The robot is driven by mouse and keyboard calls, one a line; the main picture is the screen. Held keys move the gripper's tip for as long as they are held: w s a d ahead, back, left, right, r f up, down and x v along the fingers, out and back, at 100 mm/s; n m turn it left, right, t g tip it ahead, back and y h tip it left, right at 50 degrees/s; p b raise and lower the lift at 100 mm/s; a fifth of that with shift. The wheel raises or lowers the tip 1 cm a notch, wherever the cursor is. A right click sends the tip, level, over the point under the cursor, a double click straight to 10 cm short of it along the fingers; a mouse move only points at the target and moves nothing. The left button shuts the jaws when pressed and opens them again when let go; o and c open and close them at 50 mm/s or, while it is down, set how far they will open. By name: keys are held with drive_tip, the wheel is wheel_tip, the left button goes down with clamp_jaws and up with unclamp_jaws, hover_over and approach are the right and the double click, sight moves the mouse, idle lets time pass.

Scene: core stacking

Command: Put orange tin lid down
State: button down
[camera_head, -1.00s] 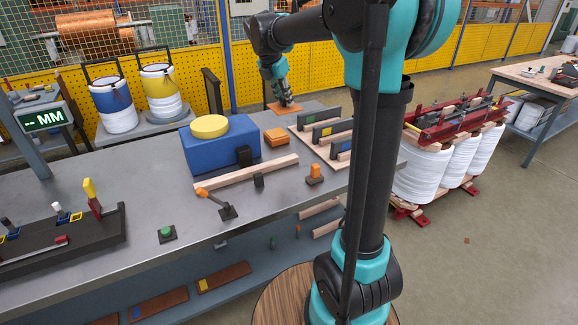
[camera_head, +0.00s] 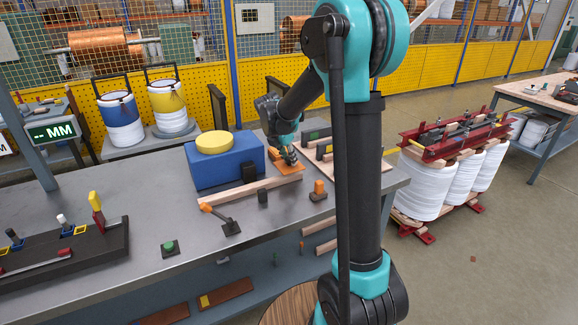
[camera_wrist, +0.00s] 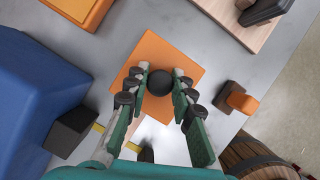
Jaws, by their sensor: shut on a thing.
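The orange lid (camera_wrist: 165,52) is a flat square plate with a round black knob (camera_wrist: 160,82). My gripper (camera_wrist: 159,78) is shut on the knob, with one finger on either side of it. In the head view my gripper (camera_head: 287,157) is over the workbench, just right of the blue block, and partly hides the lid. I cannot tell whether the lid touches the bench. The orange tin (camera_wrist: 90,8) shows at the upper left of the wrist view, apart from the lid.
The blue block (camera_head: 222,168) with a yellow disc (camera_head: 215,142) stands left of my gripper. A wooden strip (camera_head: 252,190) lies in front. An orange-topped switch (camera_head: 318,190) is to the right. A wooden board (camera_wrist: 240,20) with dark parts lies beyond the lid.

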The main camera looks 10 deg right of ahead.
sight(288, 163)
drive_tip(key=shift+f, duration=1.55)
drive_tip(key=shift+f, duration=0.1)
drive_tip(key=c, duration=1.3)
unclamp_jaws()
drive_tip(key=v, duration=1.2)
drive_tip(key=s+d+f+m+y, duration=0.1)
drive_tip(key=s+d+f+m, duration=0.1)
drive_tip(key=s+f+m, duration=0.3)
drive_tip(key=s+d+f+m+t+y, duration=0.1)
drive_tip(key=s+d+f+m, duration=0.2)
drive_tip(key=s+m, duration=0.9)
drive_tip(key=s+d+f+m+y, duration=0.1)
drive_tip(key=s+d+f+m, duration=0.1)
drive_tip(key=s+f+m, duration=0.5)
drive_tip(key=s+m, duration=0.2)
drive_tip(key=s, duration=0.1)
drive_tip(key=shift+s+d, duration=0.2)
drive_tip(key=shift+d, duration=0.1)
drive_tip(key=shift+r, duration=0.1)
